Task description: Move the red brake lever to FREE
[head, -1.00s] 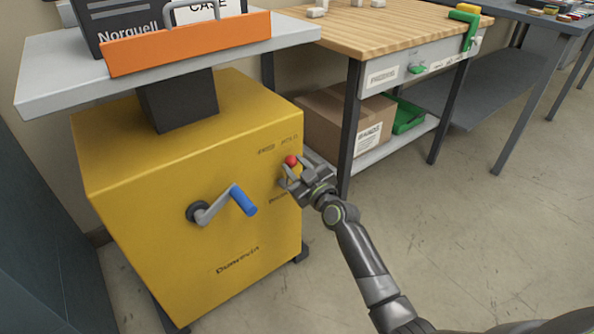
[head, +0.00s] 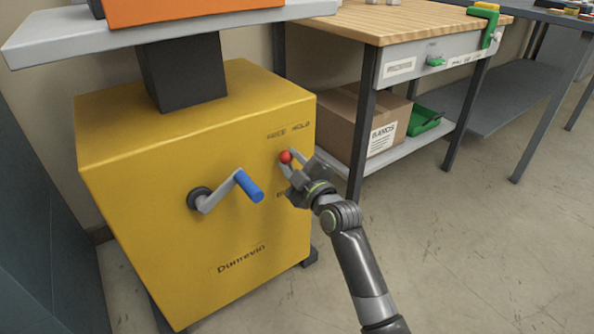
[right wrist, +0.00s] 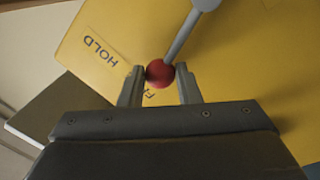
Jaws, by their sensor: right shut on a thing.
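The red brake lever's round red knob (head: 286,157) is on the front of the yellow cabinet (head: 160,235), near its upper right corner. My right gripper (head: 291,172) is shut on the knob. My left gripper is not in view.
A crank with a blue handle (head: 249,186) sticks out of the cabinet front, left of my right gripper. A workbench (head: 390,22) with a cardboard box (head: 345,124) and a green tray (head: 424,121) below stands to the right. The floor at right is clear.

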